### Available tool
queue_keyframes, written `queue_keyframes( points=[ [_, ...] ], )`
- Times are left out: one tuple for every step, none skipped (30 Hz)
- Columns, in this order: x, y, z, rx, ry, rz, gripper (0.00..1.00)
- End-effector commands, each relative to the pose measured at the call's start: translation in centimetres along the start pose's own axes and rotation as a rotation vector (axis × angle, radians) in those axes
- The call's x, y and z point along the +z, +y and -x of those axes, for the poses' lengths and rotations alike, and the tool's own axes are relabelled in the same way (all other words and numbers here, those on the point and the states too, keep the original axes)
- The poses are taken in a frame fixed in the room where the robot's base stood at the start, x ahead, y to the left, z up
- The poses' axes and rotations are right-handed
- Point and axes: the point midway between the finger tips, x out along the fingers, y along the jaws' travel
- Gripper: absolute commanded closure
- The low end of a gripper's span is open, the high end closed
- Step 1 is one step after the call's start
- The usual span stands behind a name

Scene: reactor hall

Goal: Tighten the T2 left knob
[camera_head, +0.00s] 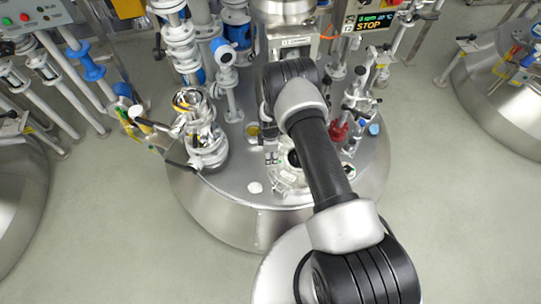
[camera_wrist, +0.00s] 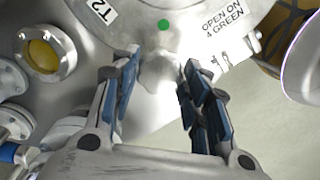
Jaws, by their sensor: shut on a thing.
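In the wrist view, a pale metal knob (camera_wrist: 160,72) sits at the edge of a round metal lid (camera_wrist: 185,18). My gripper (camera_wrist: 161,66) has its blue-padded fingers on either side of the knob and is shut on it. A green dot (camera_wrist: 164,24) is on the lid just beyond the knob. A T2 label (camera_wrist: 102,11) is at the upper left, and a label reading "OPEN ON 4 GREEN" (camera_wrist: 223,20) is at the upper right. In the head view, my arm hides much of the lid and the knob.
The T2 vessel (camera_head: 240,220) has a steel domed top crowded with fittings. A glass-and-metal fitting (camera_head: 205,135) stands left of my arm, and a red valve part (camera_head: 338,132) is to the right. A round yellow sight glass (camera_wrist: 41,56) is left of the gripper. Grey floor (camera_head: 455,210) is open around the vessel.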

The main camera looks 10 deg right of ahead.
Motion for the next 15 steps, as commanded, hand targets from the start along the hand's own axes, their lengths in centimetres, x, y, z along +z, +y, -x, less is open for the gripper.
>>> queue_keyframes(
  points=[
    [0.02,0.02,-0.13,0.0,0.0,-0.041,0.82],
    [0.02,0.02,-0.12,0.0,0.0,-0.068,0.82],
    [0.02,0.02,-0.11,0.0,0.0,-0.105,0.82],
    [0.02,0.01,-0.11,0.0,0.0,-0.134,0.82],
    [0.02,0.01,-0.1,0.0,0.0,-0.163,0.82],
    [0.03,0.0,-0.1,-0.001,0.0,-0.201,0.82],
    [0.03,0.01,-0.09,-0.001,0.0,-0.23,0.82],
    [0.03,0.01,-0.08,-0.001,0.0,-0.259,0.82],
    [0.03,0.01,-0.06,-0.001,0.0,-0.296,0.82],
    [0.03,0.01,-0.04,-0.001,0.0,-0.325,0.82],
    [0.03,0.02,-0.03,-0.001,0.0,-0.354,0.82],
    [0.03,0.02,-0.01,-0.001,0.0,-0.391,0.82],
    [0.03,0.03,0.01,-0.001,0.0,-0.42,0.82],
    [0.03,0.03,0.02,-0.001,0.0,-0.448,0.82],
    [0.04,0.03,0.03,-0.001,0.0,-0.486,0.82]
  ],
)
